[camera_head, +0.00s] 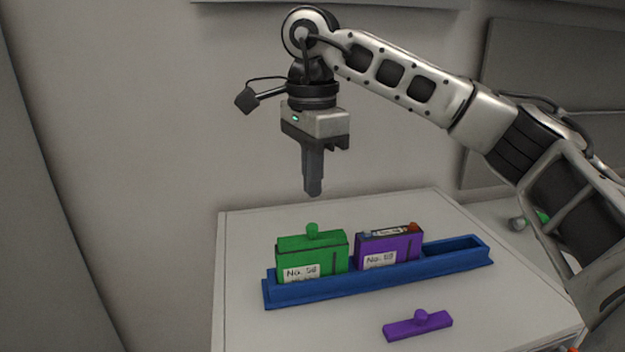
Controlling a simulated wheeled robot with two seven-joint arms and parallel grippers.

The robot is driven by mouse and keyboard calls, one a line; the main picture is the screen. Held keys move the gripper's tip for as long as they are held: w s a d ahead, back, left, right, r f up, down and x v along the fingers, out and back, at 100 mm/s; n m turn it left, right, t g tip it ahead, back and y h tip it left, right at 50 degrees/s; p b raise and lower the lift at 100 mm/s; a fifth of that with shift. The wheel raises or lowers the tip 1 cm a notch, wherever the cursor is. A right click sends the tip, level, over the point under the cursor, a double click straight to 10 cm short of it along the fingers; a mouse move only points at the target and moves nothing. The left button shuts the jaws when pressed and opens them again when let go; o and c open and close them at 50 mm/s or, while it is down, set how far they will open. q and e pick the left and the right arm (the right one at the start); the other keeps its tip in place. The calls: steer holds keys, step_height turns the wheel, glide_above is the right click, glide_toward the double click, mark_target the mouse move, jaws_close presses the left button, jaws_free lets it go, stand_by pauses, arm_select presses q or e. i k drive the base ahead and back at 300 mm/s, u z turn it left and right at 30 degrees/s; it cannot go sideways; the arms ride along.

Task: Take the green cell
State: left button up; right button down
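The green cell (312,257) stands upright in the left part of a blue tray (340,290). It has a round green knob on top and a white label reading No. 58 or similar. My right gripper (313,192) hangs pointing down above the green cell, clear of its knob and touching nothing. Its fingers overlap in this view, so the gap between them does not show. My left gripper is not in view.
A purple cell (402,252) stands in the tray beside the green one, its top uncovered with terminals showing. The tray's right slot is empty. A purple lid with a knob (418,325) lies on the white table (245,300) in front. The table's left side is clear.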

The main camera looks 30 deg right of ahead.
mark_target(294, 266)
steer(key=k, duration=1)
